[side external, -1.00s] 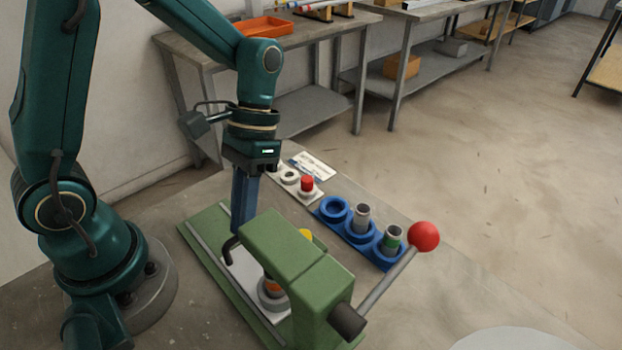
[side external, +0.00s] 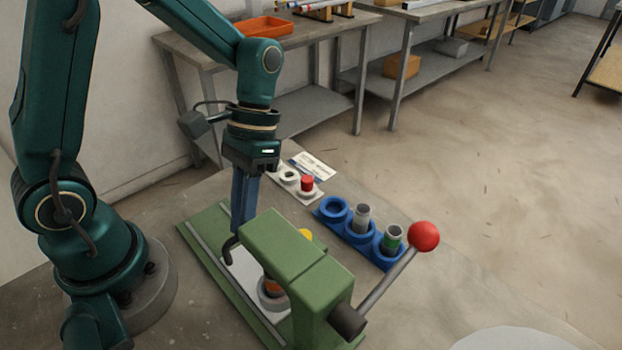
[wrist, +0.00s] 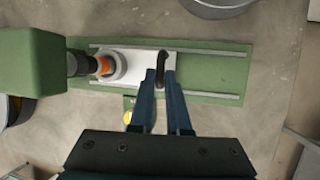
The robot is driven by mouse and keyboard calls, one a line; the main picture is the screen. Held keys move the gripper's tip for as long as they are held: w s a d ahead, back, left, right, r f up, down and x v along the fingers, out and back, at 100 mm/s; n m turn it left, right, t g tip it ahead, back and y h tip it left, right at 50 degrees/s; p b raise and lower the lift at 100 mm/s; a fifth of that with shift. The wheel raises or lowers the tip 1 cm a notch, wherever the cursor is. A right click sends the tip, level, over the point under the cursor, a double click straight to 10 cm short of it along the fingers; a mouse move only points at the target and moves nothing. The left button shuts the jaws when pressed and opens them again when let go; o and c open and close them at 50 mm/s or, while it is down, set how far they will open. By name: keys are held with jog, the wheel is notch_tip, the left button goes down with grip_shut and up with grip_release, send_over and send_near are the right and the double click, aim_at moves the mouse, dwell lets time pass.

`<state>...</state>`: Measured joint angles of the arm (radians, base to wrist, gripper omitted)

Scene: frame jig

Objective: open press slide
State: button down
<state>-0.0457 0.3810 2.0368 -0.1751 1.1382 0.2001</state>
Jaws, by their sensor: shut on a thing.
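The press slide is a white plate (side external: 243,268) between two rails on the green press base (side external: 195,233); it also shows in the wrist view (wrist: 138,57). A black hooked handle (side external: 229,250) stands at its outer end. My gripper (side external: 237,232) points down with its fingers shut on the handle, which shows between the fingertips in the wrist view (wrist: 162,64). A grey ring holder with an orange part (wrist: 105,66) sits on the plate's other end, beside or under the press ram. The green press head (side external: 290,255) partly hides it in the side view.
The press lever with a red ball (side external: 423,236) sticks out to the right. A blue holder (side external: 360,236) with cylinders and a white tray with a red button-like part (side external: 307,183) lie behind. The rails beyond the handle are clear (wrist: 215,74).

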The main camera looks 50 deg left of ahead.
dwell(0.3)
jog(key=a, duration=1)
jog(key=shift+w+a, duration=0.15)
jog(key=shift+a, duration=0.2)
jog(key=c, duration=0.9)
grip_release()
jog(key=v, duration=0.5)
jog(key=shift+r, duration=0.15)
